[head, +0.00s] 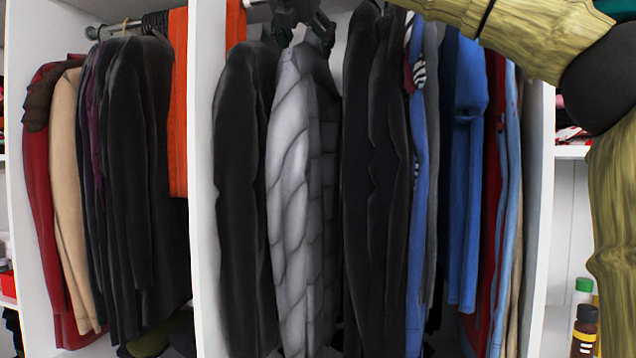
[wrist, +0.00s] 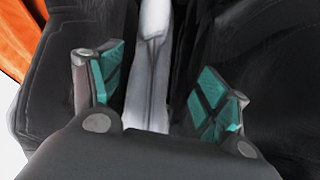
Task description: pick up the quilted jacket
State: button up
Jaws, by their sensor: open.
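The quilted jacket (head: 292,165) is light grey and hangs on the rail in the middle section of the wardrobe, between dark garments. My gripper (head: 304,32) is at its top, by the shoulder and rail. In the wrist view my gripper (wrist: 160,72) is open, with teal finger pads apart. A pale grey strip of the jacket (wrist: 153,75) runs between the two fingers, with dark cloth close on both sides. I cannot tell whether either finger touches the jacket. Its hanger is not clearly visible.
A dark jacket (head: 238,190) hangs close on the left and a black garment (head: 372,180) on the right. A white divider (head: 207,180) stands further left, with an orange garment (head: 178,100) beyond it. Blue clothes (head: 467,170) hang to the right. Bottles (head: 584,325) stand at far right.

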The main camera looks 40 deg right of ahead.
jog(key=p+x, duration=0.2)
jog(key=x, duration=0.2)
jog(key=shift+w+f, duration=0.1)
jog(key=shift+w, duration=0.2)
jog(key=shift+s, duration=0.1)
jog(key=shift+a, duration=0.1)
jog(key=shift+c, duration=0.2)
grip_shut()
